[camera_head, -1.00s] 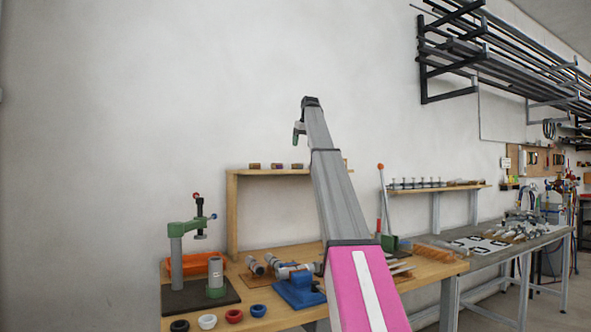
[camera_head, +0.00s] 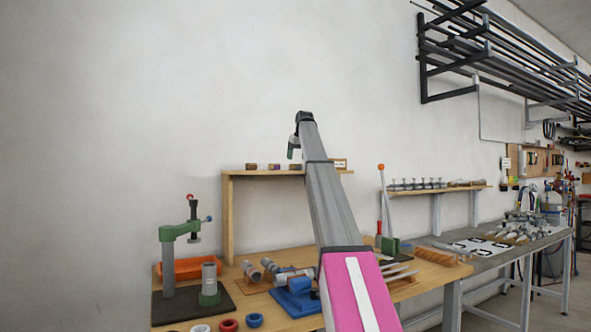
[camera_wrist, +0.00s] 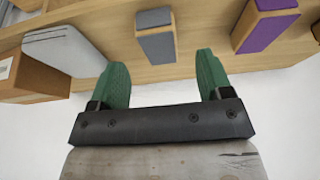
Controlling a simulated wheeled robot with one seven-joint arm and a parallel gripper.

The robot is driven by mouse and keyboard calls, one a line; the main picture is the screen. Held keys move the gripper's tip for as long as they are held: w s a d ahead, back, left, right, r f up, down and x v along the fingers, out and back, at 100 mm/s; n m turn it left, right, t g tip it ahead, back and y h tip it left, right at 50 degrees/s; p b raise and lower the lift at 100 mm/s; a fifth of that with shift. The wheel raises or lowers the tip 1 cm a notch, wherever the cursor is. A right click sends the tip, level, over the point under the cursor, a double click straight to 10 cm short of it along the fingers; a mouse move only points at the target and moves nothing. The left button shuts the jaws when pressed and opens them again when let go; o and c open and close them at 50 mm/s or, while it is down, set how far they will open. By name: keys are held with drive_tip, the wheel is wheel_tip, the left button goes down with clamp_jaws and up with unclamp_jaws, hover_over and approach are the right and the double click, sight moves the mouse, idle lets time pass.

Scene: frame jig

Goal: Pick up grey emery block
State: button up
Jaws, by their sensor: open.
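The grey emery block (camera_wrist: 156,35) shows in the wrist view on the wooden shelf, a grey face on a brown body. It lies ahead of the gap between the green fingers of my gripper (camera_wrist: 161,62). My gripper is open and empty, apart from the block. In the head view my gripper (camera_head: 293,152) hangs just above the small shelf (camera_head: 238,174), where several small blocks stand. I cannot tell there which one is grey.
In the wrist view a purple-faced block (camera_wrist: 266,28) stands right of the grey one. A pale grey rounded piece (camera_wrist: 65,48) and a brown box (camera_wrist: 32,78) are at left.

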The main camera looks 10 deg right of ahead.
drive_tip(key=x, duration=0.4)
drive_tip(key=shift+w, duration=0.15)
drive_tip(key=c, duration=1)
drive_tip(key=shift+r, duration=0.15)
wheel_tip(320, 180, up, 4)
drive_tip(key=shift+w+f, duration=0.1)
drive_tip(key=s+a+r, duration=0.1)
drive_tip(key=a+r, duration=0.1)
drive_tip(key=a, duration=0.1)
drive_tip(key=s+a+r, duration=0.2)
drive_tip(key=a, duration=0.2)
drive_tip(key=s+a+r, duration=0.2)
drive_tip(key=a+r, duration=0.1)
drive_tip(key=shift+a, duration=0.3)
